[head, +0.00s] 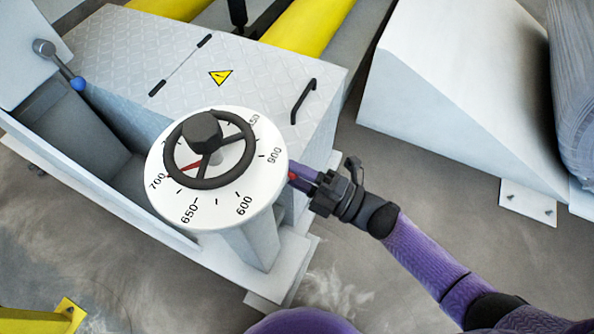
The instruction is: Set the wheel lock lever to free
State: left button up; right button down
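A black handwheel (210,150) with a dark knob sits on a round white dial (266,190) marked with numbers from 600 up to at least 900. A red pointer on the dial lies near 700. My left gripper is not in view.
A lever with a blue knob (78,84) is at the upper left. A grey tread-plate cover (240,58) with a black handle (303,101) lies behind the dial. A white wedge block (450,100) stands at the right. Floor is open at the bottom.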

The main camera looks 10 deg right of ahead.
jog(key=shift+c, duration=1.9)
grip_release()
jog(key=shift+s, duration=0.1)
jog(key=p+v, duration=0.1)
jog(key=v, duration=0.9)
